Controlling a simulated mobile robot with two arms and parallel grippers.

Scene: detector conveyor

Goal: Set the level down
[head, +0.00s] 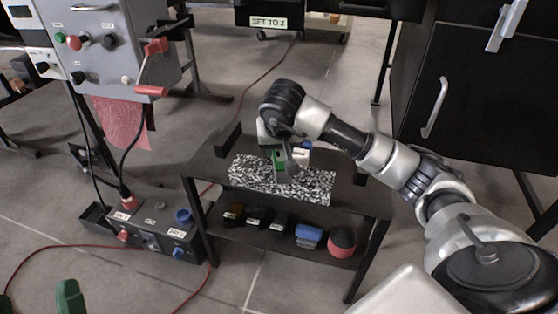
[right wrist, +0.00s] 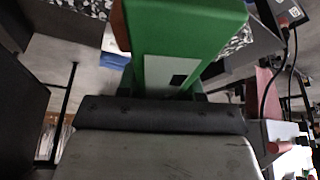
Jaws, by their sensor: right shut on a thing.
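My right gripper (head: 284,163) is shut on the level, a green block (right wrist: 185,40) that fills the top middle of the right wrist view. A small green part of the level (head: 278,158) shows in the head view, mostly hidden by the gripper. The gripper and level are over a black-and-white speckled slab (head: 270,183) on a low dark table (head: 212,158). Whether the level touches the slab I cannot tell.
The table's lower shelf (head: 265,236) holds several small dark items, a blue item (head: 309,236) and a red-and-black item (head: 342,241). A grey control box (head: 105,45) with a red handle stands at left. A dark control unit (head: 150,232) and red cables lie on the floor.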

